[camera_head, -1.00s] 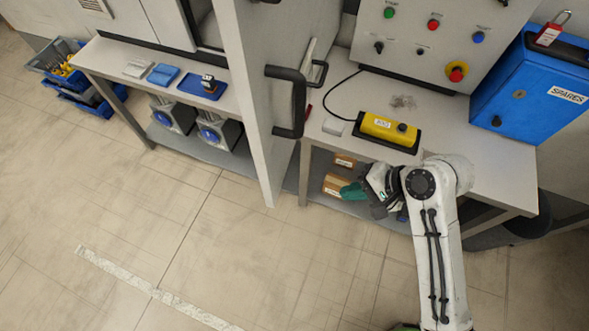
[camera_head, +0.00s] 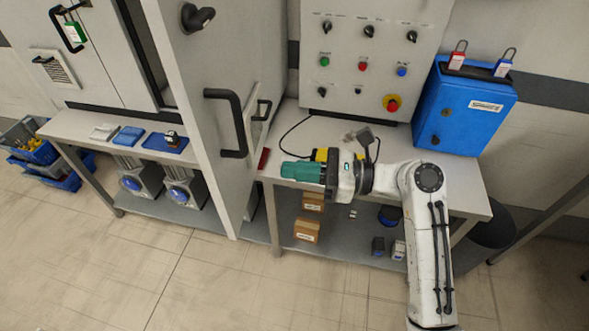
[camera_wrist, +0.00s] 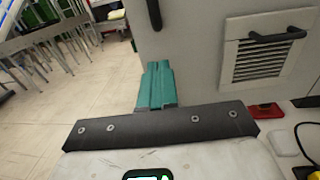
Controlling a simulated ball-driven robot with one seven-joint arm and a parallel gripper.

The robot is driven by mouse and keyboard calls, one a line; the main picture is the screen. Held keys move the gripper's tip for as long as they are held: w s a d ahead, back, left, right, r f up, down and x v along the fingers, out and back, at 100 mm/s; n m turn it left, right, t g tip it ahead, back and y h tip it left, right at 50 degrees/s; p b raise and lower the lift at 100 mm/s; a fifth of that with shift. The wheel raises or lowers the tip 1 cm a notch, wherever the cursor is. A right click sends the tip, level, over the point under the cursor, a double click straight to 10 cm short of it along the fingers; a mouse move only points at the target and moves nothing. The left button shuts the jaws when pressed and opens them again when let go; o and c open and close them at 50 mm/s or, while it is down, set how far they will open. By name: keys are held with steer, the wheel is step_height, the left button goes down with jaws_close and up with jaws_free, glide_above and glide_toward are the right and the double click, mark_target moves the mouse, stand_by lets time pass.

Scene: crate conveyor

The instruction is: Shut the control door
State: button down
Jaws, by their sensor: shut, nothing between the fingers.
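The control door (camera_head: 205,80) is a tall grey door standing open, jutting out from the cabinet toward the front. Its face carries a black bar handle (camera_head: 238,122) and a vent with a smaller handle. In the wrist view, the door (camera_wrist: 195,45) fills the upper middle and right, with the vent grille (camera_wrist: 262,62) at right and part of a black handle (camera_wrist: 153,14) at the top. My gripper (camera_head: 284,170) has green fingers, shut and empty, pointing left toward the door, right of and below the bar handle. Its fingers (camera_wrist: 158,66) appear apart from the door.
The bench holds a yellow control box (camera_head: 322,154), partly hidden behind my gripper, and a red item (camera_wrist: 265,110). Cartons (camera_head: 307,230) sit on the lower shelf. The floor in front is clear.

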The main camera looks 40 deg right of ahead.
mark_target(225, 164)
steer(key=p+x, duration=0.1)
steer(key=x, duration=1)
